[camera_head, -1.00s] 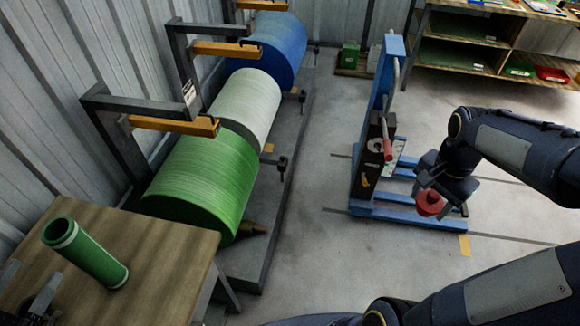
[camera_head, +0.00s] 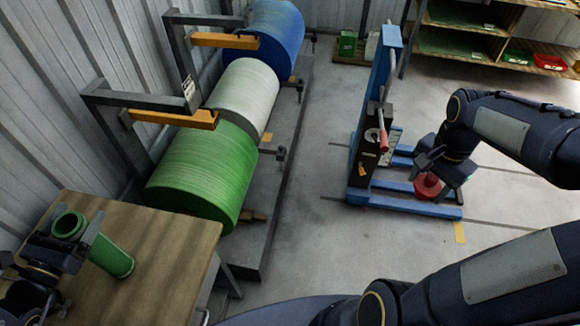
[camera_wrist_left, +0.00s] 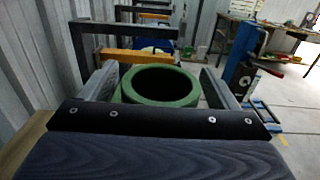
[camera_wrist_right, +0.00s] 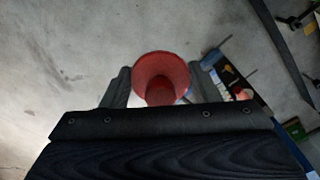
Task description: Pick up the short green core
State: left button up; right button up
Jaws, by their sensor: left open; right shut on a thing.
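The short green core (camera_head: 113,258) is a hollow green tube, leaning over the wooden table (camera_head: 165,240) at the lower left in the head view. My left gripper (camera_head: 73,219) is open around its upper end, one finger to each side. In the left wrist view the core's round green rim (camera_wrist_left: 160,84) sits between the two open fingers. Part of the core is hidden behind a finger in the head view. My right gripper (camera_head: 438,181) is shut on a red, hollow, flared piece (camera_wrist_right: 160,72), held over the floor at the right.
Large green (camera_head: 203,175), white (camera_head: 245,98) and blue (camera_head: 275,40) rolls lie on a rack behind the table. Orange-tipped steel arms (camera_head: 175,118) overhang them. A blue stand (camera_head: 376,130) is just left of my right gripper. Shelves (camera_head: 470,40) stand at the back right.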

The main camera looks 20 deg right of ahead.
pick_arm(q)
jog(key=c, duration=1.7)
jog(key=shift+o, duration=0.2)
jog(key=shift+r, duration=0.1)
